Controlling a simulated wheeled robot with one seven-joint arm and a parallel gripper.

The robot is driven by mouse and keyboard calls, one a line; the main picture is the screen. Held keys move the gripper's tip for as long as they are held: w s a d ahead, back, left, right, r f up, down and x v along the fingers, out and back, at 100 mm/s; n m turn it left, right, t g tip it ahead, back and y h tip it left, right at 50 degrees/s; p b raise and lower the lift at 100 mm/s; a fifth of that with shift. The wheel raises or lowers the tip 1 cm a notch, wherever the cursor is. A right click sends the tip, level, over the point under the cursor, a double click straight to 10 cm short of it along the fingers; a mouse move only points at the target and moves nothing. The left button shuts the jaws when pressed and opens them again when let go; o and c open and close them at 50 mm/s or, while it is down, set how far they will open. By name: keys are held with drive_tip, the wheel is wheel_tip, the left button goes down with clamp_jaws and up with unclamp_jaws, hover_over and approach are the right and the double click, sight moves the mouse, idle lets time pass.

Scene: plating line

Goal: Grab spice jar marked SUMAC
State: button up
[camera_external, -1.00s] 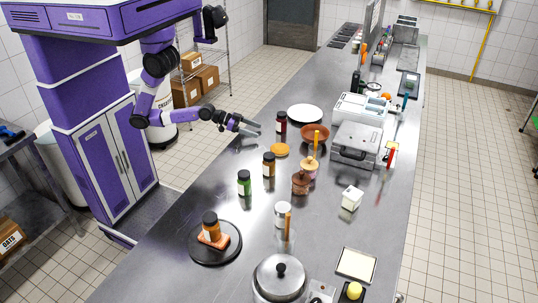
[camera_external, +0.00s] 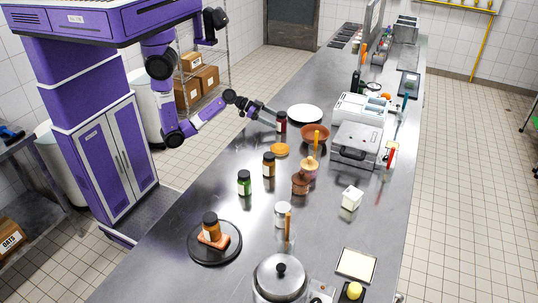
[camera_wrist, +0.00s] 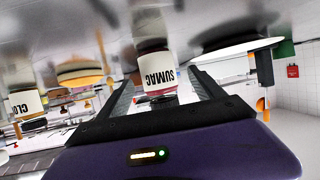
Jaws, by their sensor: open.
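The SUMAC jar (camera_wrist: 157,68) is dark red with a white label and shows upside down in the wrist view. It stands upright on the counter in the external view (camera_external: 281,122). My gripper (camera_external: 275,122) is open, low beside the jar. In the wrist view my two fingers (camera_wrist: 162,92) reach up on either side of the jar, and its cap end lies between them. I cannot tell whether either finger touches it.

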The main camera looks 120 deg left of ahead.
sight(282, 123)
drive_tip(key=p+x, duration=0.1)
drive_tip(key=x, duration=0.3)
drive_tip(key=shift+w+d+f, duration=0.1)
drive_tip(key=shift+w, duration=0.3)
drive_tip(key=c, duration=1.6)
clamp_jaws()
drive_tip(key=shift+r, duration=0.2)
